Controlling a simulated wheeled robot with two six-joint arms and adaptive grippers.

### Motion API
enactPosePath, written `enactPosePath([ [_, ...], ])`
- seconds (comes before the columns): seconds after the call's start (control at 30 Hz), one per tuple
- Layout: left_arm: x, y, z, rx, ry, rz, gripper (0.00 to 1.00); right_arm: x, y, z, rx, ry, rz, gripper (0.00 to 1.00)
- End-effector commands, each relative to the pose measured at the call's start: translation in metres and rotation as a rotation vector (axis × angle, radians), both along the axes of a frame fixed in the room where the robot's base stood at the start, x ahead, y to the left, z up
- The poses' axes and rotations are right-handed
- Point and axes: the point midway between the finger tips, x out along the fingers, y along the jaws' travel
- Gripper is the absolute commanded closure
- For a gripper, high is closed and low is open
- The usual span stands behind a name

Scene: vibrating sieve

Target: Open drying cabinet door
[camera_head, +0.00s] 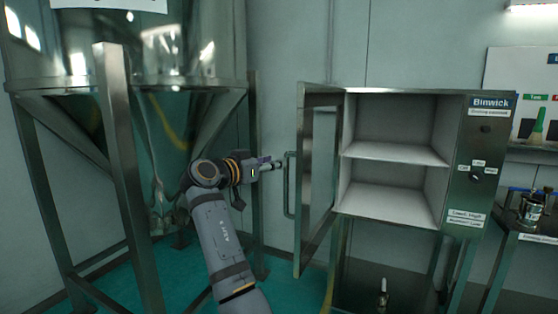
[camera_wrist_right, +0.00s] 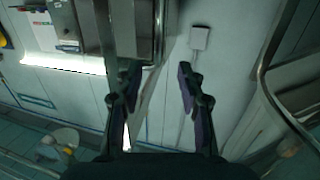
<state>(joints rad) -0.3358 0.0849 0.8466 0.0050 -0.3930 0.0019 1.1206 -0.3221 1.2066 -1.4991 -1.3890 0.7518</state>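The drying cabinet (camera_head: 478,185) is a steel box with a blue "Binwick" label and a knob on its right front. Its door (camera_head: 321,180) stands wide open, swung out to the left, so the pale interior with one shelf shows. The vertical bar handle (camera_head: 288,185) is on the door's outer face. My right gripper (camera_head: 278,164) is just left of the handle, near its upper part; whether it touches is hard to tell. In the right wrist view my right gripper (camera_wrist_right: 157,85) has its two fingers apart with nothing seen between them. My left gripper is not in view.
A large steel hopper (camera_head: 195,50) on metal legs (camera_head: 128,180) stands at the left, close behind my right arm. A side bench (camera_head: 530,235) with a small device (camera_head: 531,208) is at the right. Green floor (camera_head: 190,265) shows below.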

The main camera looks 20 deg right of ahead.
Motion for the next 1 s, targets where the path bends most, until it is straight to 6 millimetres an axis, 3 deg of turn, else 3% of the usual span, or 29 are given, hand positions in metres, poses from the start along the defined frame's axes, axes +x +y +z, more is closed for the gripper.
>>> enactPosePath([
  [0.3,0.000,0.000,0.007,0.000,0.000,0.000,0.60,0.004,0.021,0.000,0.000,0.001,0.001,0.61],
  [0.87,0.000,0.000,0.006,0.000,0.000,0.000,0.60,0.005,0.022,-0.001,0.000,0.001,0.000,0.61],
  [0.93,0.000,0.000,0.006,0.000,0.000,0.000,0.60,0.007,0.022,-0.007,0.000,0.014,0.007,0.61],
  [1.0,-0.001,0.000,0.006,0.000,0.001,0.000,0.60,0.016,0.022,-0.028,-0.004,0.057,0.031,0.61],
])
